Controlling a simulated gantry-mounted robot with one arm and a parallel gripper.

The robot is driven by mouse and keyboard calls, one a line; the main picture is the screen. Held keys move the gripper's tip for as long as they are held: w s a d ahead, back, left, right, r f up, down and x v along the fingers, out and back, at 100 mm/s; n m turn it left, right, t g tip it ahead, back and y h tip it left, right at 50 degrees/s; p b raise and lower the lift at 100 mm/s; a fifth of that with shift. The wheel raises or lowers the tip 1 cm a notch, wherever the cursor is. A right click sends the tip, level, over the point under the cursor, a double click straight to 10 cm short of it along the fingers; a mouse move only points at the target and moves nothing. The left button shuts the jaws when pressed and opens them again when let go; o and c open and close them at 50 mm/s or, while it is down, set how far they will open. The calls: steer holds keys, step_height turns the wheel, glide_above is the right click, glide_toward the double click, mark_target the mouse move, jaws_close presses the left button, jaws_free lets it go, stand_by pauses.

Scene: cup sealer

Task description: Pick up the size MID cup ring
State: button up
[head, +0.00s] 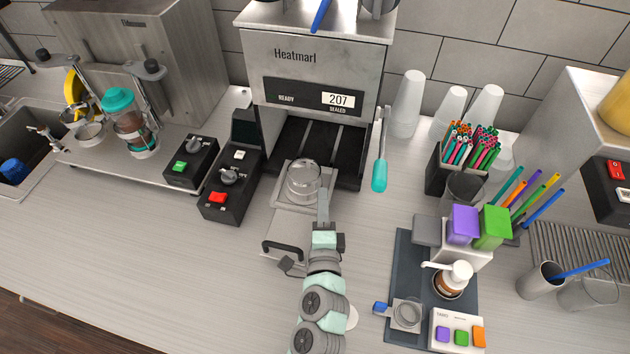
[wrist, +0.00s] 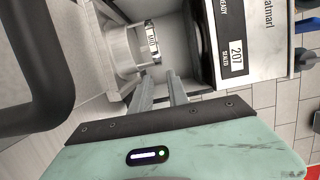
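The cup ring (head: 304,184), a silvery round ring, sits on the sealer's pulled-out tray (head: 283,195) in the head view. In the wrist view the ring (wrist: 120,48) is at upper left of my fingertips and carries a small label (wrist: 152,40), too small to read surely. My gripper (head: 323,196) is just right of the ring in the head view. In the wrist view my gripper (wrist: 160,76) shows two fingers with a narrow gap and nothing between them. The fingertips appear close to the ring's labelled side, apart from it.
The Heatmarl sealer (head: 315,75) stands behind the tray, with a teal-handled lever (head: 380,172) at its right. The tray's black handle (head: 283,247) is in front. A black control box (head: 230,180) stands left. The counter at front left is clear.

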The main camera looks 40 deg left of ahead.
mark_target(319, 178)
steer(key=x, duration=0.4)
steer(key=shift+w+a+r+p, duration=0.1)
steer(key=shift+a+r+p, duration=0.1)
steer(key=shift+p, duration=0.15)
steer(key=shift+w+a+f, duration=0.25)
steer(key=shift+w+a, duration=0.2)
steer(key=shift+a, duration=0.2)
steer(key=p+x, duration=0.1)
steer(key=x, duration=0.3)
steer(key=shift+a, duration=0.25)
jaws_close()
steer(key=shift+f, duration=0.15)
